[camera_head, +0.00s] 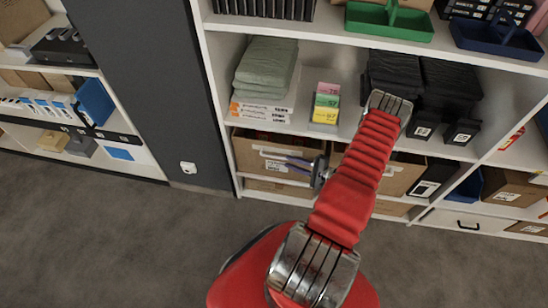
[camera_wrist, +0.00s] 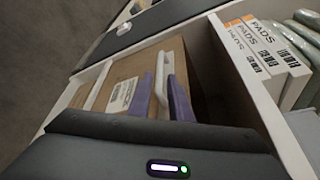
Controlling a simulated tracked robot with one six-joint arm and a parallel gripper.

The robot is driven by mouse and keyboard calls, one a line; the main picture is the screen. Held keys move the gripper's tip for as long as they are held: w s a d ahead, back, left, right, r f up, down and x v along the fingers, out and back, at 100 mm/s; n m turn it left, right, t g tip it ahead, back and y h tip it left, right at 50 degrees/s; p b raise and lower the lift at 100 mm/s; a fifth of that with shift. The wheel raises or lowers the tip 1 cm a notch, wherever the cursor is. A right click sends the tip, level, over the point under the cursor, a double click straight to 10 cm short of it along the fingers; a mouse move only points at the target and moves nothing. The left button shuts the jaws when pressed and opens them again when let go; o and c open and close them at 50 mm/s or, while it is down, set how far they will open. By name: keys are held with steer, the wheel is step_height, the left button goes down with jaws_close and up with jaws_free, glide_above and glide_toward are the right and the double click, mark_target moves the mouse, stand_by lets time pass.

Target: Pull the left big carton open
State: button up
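The left big carton (camera_head: 250,157) is a brown box in the lower shelf compartment, with a white bar handle (camera_wrist: 160,78) and a white label on its front. In the wrist view the carton front (camera_wrist: 112,80) fills the middle left. My gripper (camera_head: 287,162) is at the carton's front, with its two purple-blue fingers at the handle. In the wrist view the fingers (camera_wrist: 164,90) lie on either side of the handle's near part. They are close to it, but I cannot tell whether they press on it. The carton's back is hidden.
White packs marked PADS (camera_wrist: 262,55) and green folded cloths (camera_head: 265,68) lie on the shelf above. Another brown carton (camera_head: 402,176) stands to the right, partly behind my red arm. A dark pillar (camera_head: 155,70) stands to the left. The grey floor (camera_head: 120,240) in front is clear.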

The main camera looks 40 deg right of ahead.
mark_target(275, 157)
steer(key=x, duration=0.9)
steer(key=shift+s, duration=0.1)
steer(key=shift+c, duration=0.6)
jaws_close()
steer(key=shift+a, duration=0.15)
steer(key=shift+s+f, duration=0.1)
steer(key=shift+s, duration=0.05)
